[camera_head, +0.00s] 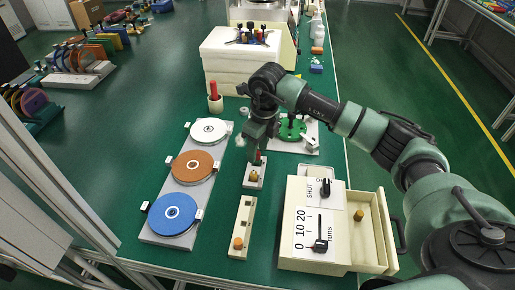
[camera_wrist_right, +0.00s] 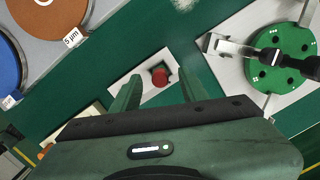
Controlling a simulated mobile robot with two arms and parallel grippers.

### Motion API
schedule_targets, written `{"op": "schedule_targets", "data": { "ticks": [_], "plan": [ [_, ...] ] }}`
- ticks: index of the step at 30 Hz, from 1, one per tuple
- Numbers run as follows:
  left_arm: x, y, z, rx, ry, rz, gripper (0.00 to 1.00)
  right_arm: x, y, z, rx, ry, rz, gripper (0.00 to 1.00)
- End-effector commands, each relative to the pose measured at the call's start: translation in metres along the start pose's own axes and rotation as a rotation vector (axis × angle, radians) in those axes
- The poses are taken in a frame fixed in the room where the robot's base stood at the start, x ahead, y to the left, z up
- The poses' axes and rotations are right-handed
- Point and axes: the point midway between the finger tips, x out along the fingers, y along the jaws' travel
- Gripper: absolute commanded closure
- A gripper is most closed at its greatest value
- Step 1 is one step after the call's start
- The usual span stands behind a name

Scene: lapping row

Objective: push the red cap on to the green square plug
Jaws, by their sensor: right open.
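My right gripper (camera_head: 257,150) is open and points down over a small white base (camera_head: 250,184) in the middle of the table. In the right wrist view, its two green fingers (camera_wrist_right: 158,92) stand apart, with the round red cap (camera_wrist_right: 160,76) beyond and between their tips. The red cap is on the white base (camera_wrist_right: 138,70), and no contact with the fingers shows. In the head view the gripper mostly hides the cap; a little red shows under the fingertips. The green square plug cannot be made out clearly, and how the cap sits on it is hidden. My left gripper is out of view.
Left is a grey board with white, orange and blue discs (camera_head: 173,214). A cream block with an orange piece (camera_head: 238,243) lies in front. Right is a cream box (camera_head: 300,255) with sliders and an open drawer (camera_head: 372,238). A green round plate (camera_head: 291,130) stands behind.

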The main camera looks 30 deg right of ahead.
Motion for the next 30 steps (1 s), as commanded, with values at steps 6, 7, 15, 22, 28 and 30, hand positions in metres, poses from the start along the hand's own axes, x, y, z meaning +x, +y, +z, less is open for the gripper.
{"op": "schedule_targets", "data": {
  "ticks": [6, 7, 15, 22, 28, 30],
  "plan": [
    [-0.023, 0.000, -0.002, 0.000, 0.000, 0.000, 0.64, -0.032, -0.001, 0.001, 0.001, -0.001, -0.001, 0.56],
    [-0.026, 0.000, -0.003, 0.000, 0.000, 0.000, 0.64, -0.037, -0.001, 0.001, 0.001, -0.001, -0.002, 0.56],
    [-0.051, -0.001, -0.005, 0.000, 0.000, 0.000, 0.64, -0.075, 0.000, 0.001, 0.000, 0.000, 0.000, 0.56],
    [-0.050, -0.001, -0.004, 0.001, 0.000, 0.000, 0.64, -0.075, 0.000, 0.000, 0.000, 0.000, 0.000, 0.56],
    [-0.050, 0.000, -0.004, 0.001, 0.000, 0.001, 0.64, -0.075, 0.000, 0.000, 0.000, 0.000, 0.000, 0.56],
    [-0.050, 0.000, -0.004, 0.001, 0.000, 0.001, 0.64, -0.075, 0.000, 0.000, 0.000, 0.000, 0.000, 0.56]
  ]
}}
